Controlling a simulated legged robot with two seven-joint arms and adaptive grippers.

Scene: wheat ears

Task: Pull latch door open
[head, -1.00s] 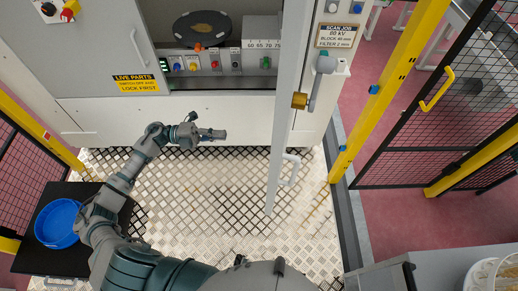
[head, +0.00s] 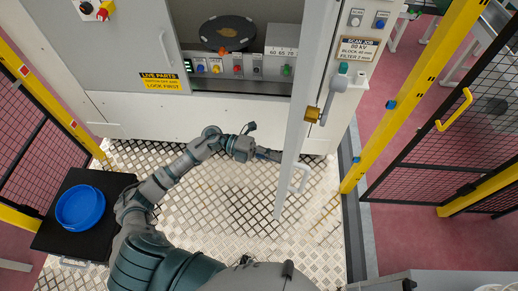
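The latch door (head: 300,130) is a pale panel seen nearly edge-on. It stands out from the right side of the cabinet opening, so the inside shows. A white bar handle (head: 302,178) is low on its right face. A brass block (head: 312,114) and a grey lever with a green end (head: 336,88) are at the latch beside the door. My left gripper (head: 265,152) is low in front of the cabinet, its tip close to the door's left face. Contact and finger opening cannot be made out. My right gripper is out of view.
The cabinet's opening holds a row of coloured buttons (head: 237,69) and a dark round plate (head: 228,33). A blue bowl (head: 80,207) sits on a black table (head: 108,222) at left. Yellow-framed mesh fences stand on both sides. The metal floor (head: 200,225) is clear.

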